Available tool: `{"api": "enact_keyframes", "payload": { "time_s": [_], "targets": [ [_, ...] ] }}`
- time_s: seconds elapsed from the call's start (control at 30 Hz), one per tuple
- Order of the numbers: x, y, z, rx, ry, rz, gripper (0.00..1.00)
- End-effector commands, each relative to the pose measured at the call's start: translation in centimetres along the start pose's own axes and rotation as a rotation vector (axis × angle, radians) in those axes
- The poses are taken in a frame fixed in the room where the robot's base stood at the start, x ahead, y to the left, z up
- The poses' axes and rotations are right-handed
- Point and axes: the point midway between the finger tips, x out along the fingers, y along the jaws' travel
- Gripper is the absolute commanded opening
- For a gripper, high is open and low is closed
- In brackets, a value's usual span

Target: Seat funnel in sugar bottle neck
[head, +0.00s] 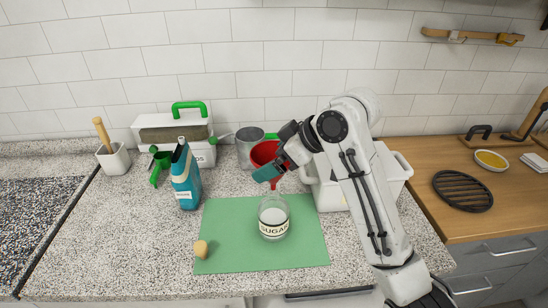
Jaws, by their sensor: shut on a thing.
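The sugar bottle (273,220) is a clear glass jar of white contents with a label reading SUGAR. It stands upright on the green mat (230,222). The red funnel (263,154) is above and slightly behind the bottle, wide mouth up, its narrow spout pointing down toward the neck. My gripper (270,172), with teal fingertips, comes from the right and is shut on the funnel. The fingers hide part of the funnel's lower cone. The spout tip is close to the bottle mouth; I cannot tell whether it is inside. A tan stopper-like piece (201,249) lies at the mat's left edge.
A blue carton (186,182), a green scoop-like tool (158,166) and a white box with a green handle (150,136) stand left. A grey metal cup (246,147) is behind the funnel. A white bin (329,195) is behind my arm. The mat's front is clear.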

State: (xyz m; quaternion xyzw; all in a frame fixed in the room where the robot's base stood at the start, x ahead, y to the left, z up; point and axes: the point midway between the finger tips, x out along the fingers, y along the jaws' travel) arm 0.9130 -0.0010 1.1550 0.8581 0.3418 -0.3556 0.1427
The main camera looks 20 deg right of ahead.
Motion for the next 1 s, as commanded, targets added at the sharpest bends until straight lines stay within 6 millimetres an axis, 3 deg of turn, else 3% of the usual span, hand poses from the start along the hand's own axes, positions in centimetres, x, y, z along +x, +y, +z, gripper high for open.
{"api": "enact_keyframes", "payload": {
  "time_s": [1.0],
  "targets": [
    [1.7,0.0,1.6,0.0,0.0,0.0,0.67]
  ]
}}
